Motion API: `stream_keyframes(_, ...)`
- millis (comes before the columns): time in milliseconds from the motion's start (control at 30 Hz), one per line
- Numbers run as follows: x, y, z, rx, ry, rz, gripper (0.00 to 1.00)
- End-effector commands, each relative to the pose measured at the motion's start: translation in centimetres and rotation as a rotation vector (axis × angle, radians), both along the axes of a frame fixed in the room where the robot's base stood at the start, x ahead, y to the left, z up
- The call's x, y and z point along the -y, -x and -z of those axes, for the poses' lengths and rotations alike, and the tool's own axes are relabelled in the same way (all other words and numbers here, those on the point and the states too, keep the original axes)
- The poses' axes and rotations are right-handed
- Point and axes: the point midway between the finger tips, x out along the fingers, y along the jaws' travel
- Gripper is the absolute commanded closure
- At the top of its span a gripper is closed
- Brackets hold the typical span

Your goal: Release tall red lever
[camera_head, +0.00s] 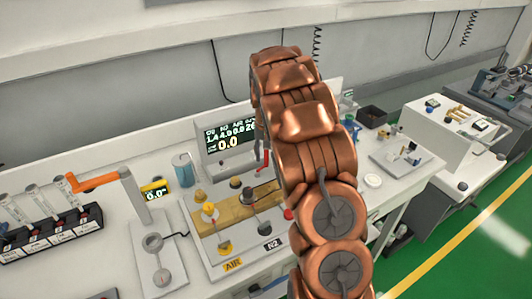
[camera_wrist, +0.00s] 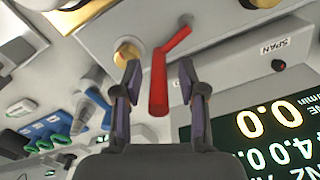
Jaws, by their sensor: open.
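In the wrist view a bent red lever (camera_wrist: 158,82) stands out from a pale panel. My gripper (camera_wrist: 160,70) is open, with one dark finger on each side of the lever. The lever's lower end lies between the fingers, and gaps show on both sides; contact is not visible. Its upper arm slants up to the right, past the fingertips. In the head view a small red piece (camera_head: 266,158) shows beside my copper-coloured arm, which hides most of the gripper and the panel there.
A display with digits (camera_wrist: 262,130) is close to the right of the fingers. A brass knob (camera_wrist: 126,53) is near the left fingertip. In the head view, a board with valves (camera_head: 215,262) and an orange-handled stand (camera_head: 140,205) are left of my arm.

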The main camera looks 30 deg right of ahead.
Motion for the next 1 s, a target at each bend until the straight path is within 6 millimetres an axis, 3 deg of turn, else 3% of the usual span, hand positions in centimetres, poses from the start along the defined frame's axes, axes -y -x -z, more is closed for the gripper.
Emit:
stream_keyframes(167, 0.00, 0.01, 0.00, 0.000, 0.000, 0.000, 0.59)
stream_keyframes(567, -0.02, 0.02, -0.01, -0.001, 0.000, 0.000, 1.00)
stream_keyframes(1000, -0.03, 0.41, 0.43, -0.002, -0.003, 0.082, 1.00)
